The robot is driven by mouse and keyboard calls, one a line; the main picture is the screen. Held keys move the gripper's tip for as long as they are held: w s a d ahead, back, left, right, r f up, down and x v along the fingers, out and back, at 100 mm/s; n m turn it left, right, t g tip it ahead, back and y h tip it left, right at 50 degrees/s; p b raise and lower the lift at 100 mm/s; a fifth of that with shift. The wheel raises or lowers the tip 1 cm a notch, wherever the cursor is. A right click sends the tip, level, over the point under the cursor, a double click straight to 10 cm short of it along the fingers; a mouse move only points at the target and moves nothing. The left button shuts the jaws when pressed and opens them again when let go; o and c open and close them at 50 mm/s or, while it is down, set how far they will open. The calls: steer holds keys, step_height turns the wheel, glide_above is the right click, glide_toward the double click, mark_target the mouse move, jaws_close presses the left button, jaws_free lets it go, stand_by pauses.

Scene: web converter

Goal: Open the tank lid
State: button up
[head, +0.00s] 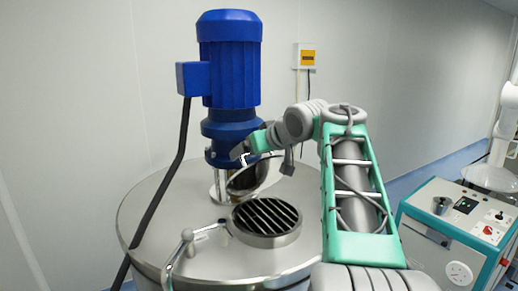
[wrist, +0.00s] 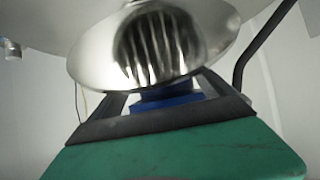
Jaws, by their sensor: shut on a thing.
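The round, shiny tank lid (head: 248,178) stands tilted up behind the round opening (head: 265,217) in the top of the steel tank (head: 150,225). Dark grate bars cross the opening, which is uncovered. My gripper (head: 240,153) is at the upper rim of the lid, in front of the blue motor's base, and is shut on the lid. In the wrist view the lid (wrist: 150,45) fills the upper middle and mirrors the grate bars. The dark fingers of my gripper (wrist: 160,95) reach its near edge. The exact contact is partly hidden by the lid.
A tall blue motor (head: 230,75) stands on the tank right behind the lid, with a black cable on its left. A control cabinet (head: 460,225) is at the right.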

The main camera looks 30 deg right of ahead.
mark_target(271, 156)
steer(key=shift+f, duration=0.5)
steer(key=o, duration=1.7)
steer(key=shift+o, duration=0.3)
steer(key=shift+d, duration=0.15)
steer(key=shift+s+r, duration=0.2)
steer(key=shift+r, duration=0.15)
steer(key=v, duration=0.7)
steer(key=shift+d+b, duration=0.15)
steer(key=shift+b, duration=0.15)
steer(key=shift+s+d, duration=0.15)
steer(key=shift+s, duration=0.05)
